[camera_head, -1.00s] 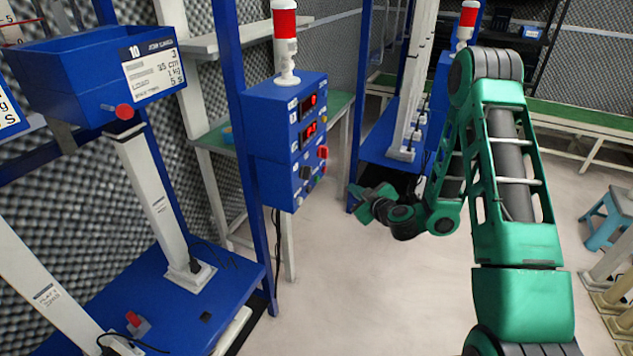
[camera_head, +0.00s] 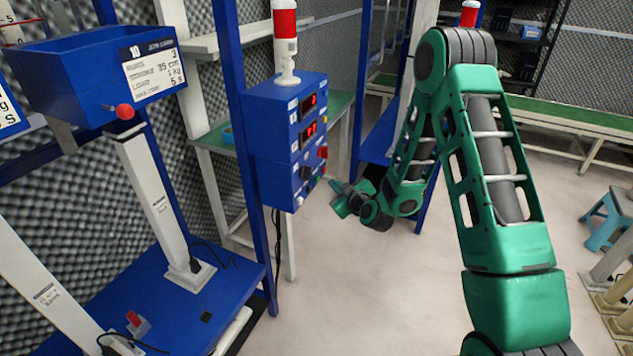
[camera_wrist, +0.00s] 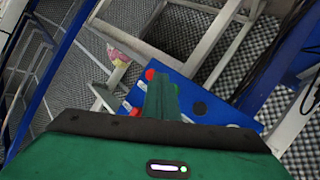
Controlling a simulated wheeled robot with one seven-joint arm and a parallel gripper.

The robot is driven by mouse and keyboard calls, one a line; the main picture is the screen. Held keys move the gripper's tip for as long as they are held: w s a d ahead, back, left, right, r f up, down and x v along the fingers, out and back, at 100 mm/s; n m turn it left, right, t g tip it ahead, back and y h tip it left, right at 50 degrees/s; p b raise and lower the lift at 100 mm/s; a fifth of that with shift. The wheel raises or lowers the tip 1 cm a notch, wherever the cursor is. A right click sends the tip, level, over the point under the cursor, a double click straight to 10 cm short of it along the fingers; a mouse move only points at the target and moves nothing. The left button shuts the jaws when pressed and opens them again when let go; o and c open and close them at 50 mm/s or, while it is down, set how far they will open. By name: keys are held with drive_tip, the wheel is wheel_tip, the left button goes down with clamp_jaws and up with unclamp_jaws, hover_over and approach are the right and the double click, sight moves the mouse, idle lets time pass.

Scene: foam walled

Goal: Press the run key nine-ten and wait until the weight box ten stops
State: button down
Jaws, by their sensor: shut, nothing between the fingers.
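The blue weight box ten (camera_head: 92,75) carries a white label with "10" and stands high on a white post at the left of the head view. The blue control box (camera_head: 284,130) has red lit displays and several small keys on its right face; which key is nine-ten is too small to read. My gripper (camera_head: 338,192) is shut and empty, a little to the right of the box's lower keys, apparently apart from them. In the wrist view the shut green fingers (camera_wrist: 160,95) stand in front of the blue panel (camera_wrist: 190,92), hiding part of it; a red knob (camera_wrist: 150,74) shows beside them.
A red and white signal lamp (camera_head: 285,40) stands on the control box. Blue uprights (camera_head: 236,100) frame the rig, and its blue base plate (camera_head: 150,310) lies at lower left. A blue stool (camera_head: 607,222) stands at right. The floor (camera_head: 350,290) in front is clear.

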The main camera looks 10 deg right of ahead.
sight(317, 179)
drive_tip(key=shift+w+a, duration=0.6)
drive_tip(key=shift+a, duration=0.2)
idle(1.6)
drive_tip(key=shift+w+a, duration=0.15)
drive_tip(key=shift+a, duration=0.2)
